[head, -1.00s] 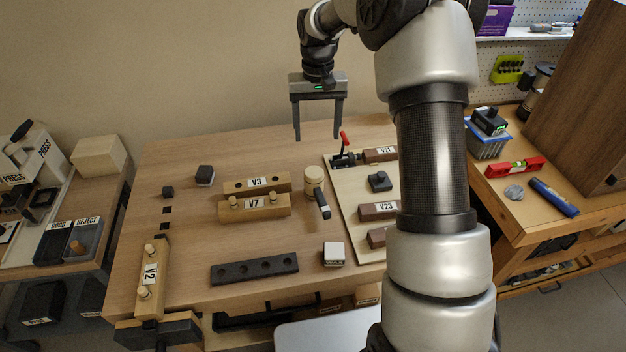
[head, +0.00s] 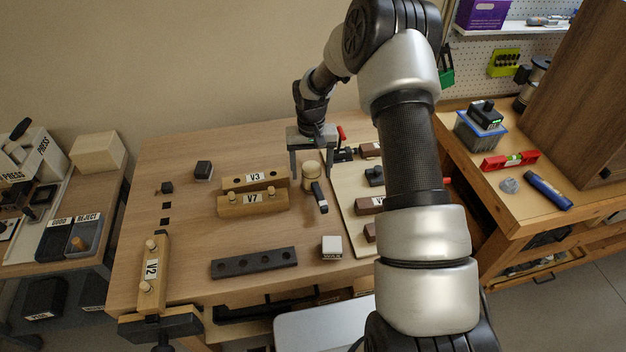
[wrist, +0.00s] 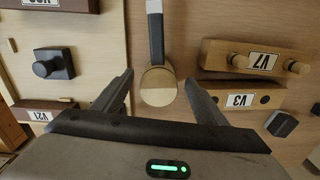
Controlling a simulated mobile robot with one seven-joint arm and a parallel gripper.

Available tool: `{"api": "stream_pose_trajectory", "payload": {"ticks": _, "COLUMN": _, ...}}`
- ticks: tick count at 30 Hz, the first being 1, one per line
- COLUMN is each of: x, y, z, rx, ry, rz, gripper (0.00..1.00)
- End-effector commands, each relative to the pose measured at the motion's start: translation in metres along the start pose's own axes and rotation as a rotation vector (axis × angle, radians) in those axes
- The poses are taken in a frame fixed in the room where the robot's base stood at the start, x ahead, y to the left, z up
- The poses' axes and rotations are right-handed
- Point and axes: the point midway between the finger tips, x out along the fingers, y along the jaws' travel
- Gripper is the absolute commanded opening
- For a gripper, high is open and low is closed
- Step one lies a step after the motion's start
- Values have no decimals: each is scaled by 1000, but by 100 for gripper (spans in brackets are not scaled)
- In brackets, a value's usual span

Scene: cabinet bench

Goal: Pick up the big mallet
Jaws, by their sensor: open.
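The big mallet has a pale round wooden head (head: 311,171) and a dark handle (head: 319,196) with a light end, and it is on the bench between the V7 block and the pale board. In the wrist view the mallet head (wrist: 158,87) lies between the fingertips, with its handle (wrist: 155,35) running away from my gripper. My gripper (head: 310,172) is open and empty, pointing down at the mallet head with a finger on each side. I cannot tell whether the fingers touch it.
The V3 block (head: 256,179) and V7 block (head: 254,203) stand left of the mallet. The pale board (head: 355,215) with brown blocks and a red-handled clamp (head: 341,134) is on the right. A white-topped block (head: 332,246) and a dark holed bar (head: 254,262) lie in front.

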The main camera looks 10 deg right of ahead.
Motion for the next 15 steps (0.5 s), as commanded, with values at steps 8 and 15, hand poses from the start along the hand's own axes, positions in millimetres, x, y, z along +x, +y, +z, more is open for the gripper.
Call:
{"api": "stream_pose_trajectory", "payload": {"ticks": 8, "x": 14, "y": 1, "z": -1, "rx": 2, "ry": 2, "rz": 0, "gripper": 66}}
{"api": "stream_pose_trajectory", "payload": {"ticks": 15, "x": 14, "y": 1, "z": -1, "rx": 2, "ry": 1, "rz": 0, "gripper": 43}}
